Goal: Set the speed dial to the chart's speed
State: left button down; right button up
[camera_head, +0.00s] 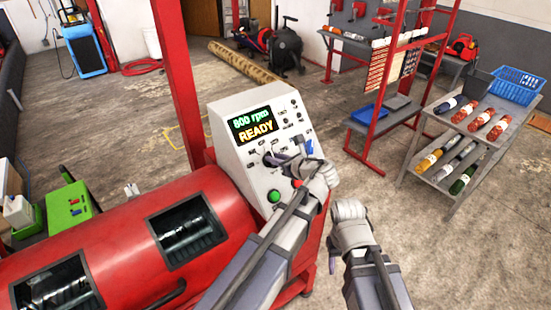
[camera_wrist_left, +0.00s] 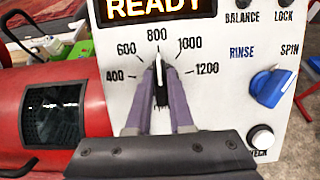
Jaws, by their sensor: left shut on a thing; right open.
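The speed dial (camera_wrist_left: 161,88) is a black knob with a white pointer on the pale control panel (camera_head: 225,125). In the left wrist view its pointer stands straight up at 800, on a scale from 400 to 1200. My left gripper (camera_wrist_left: 160,80) is shut on the dial, one purple finger on each side. In the head view my left gripper (camera_head: 276,160) covers most of the dial. My right gripper (camera_head: 335,262) is open and empty, to the right of the machine. I see no readable speed chart.
A blue RINSE/SPIN knob (camera_wrist_left: 271,86) and a white button (camera_wrist_left: 260,137) lie right of the dial. A green button (camera_head: 274,196) is lower on the panel. The red drum (camera_head: 120,235) extends left.

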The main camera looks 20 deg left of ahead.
pick_arm(q)
jog(key=shift+n, duration=0.3)
jog(key=n+g, duration=0.1)
jog(key=n, duration=0.2)
jog(key=shift+n+y, duration=0.3)
jog(key=n+g+p, duration=0.1)
jog(key=n+g, duration=0.1)
jog(key=n, duration=0.3)
jog(key=shift+r, duration=0.1)
jog(key=n+g+p, duration=0.1)
jog(key=n+p, duration=0.1)
jog(key=n, duration=0.2)
jog(key=shift+n, duration=0.4)
jog(key=shift+s+n+g+h+p, duration=0.1)
jog(key=shift+n+g+h+p, duration=0.4)
jog(key=shift+n, duration=1.3)
jog(key=c, duration=0.8)
grip_release()
